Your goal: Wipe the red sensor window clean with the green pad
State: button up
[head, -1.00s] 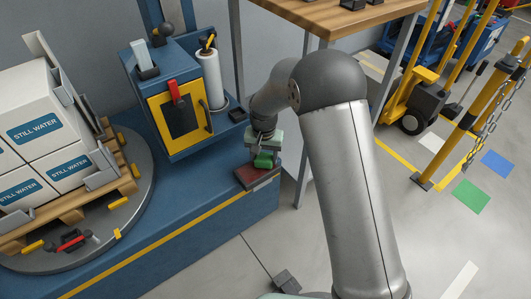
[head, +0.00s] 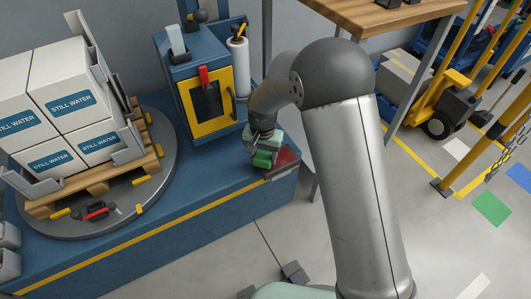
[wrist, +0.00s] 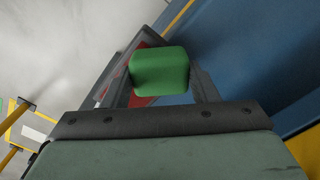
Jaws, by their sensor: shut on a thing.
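My gripper (head: 264,152) is shut on the green pad (head: 263,159), a small block that also shows between the two fingers in the wrist view (wrist: 159,72). The red sensor window (head: 287,157) is a dark red plate in a grey frame at the right end of the blue bench. The pad is at the window's left side in the head view. In the wrist view, red parts of the window (wrist: 139,101) show behind the pad and fingers. I cannot tell whether the pad touches the window, and no smudge can be made out.
A blue cabinet with a yellow-framed door (head: 208,103) and a white roll (head: 238,67) stands behind my gripper. A turntable (head: 165,180) with a pallet of white boxes (head: 70,88) is at the left. A wooden table (head: 385,14) is behind my arm.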

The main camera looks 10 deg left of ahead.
jog(key=shift+r+p, duration=2.1)
jog(key=shift+r, duration=1.4)
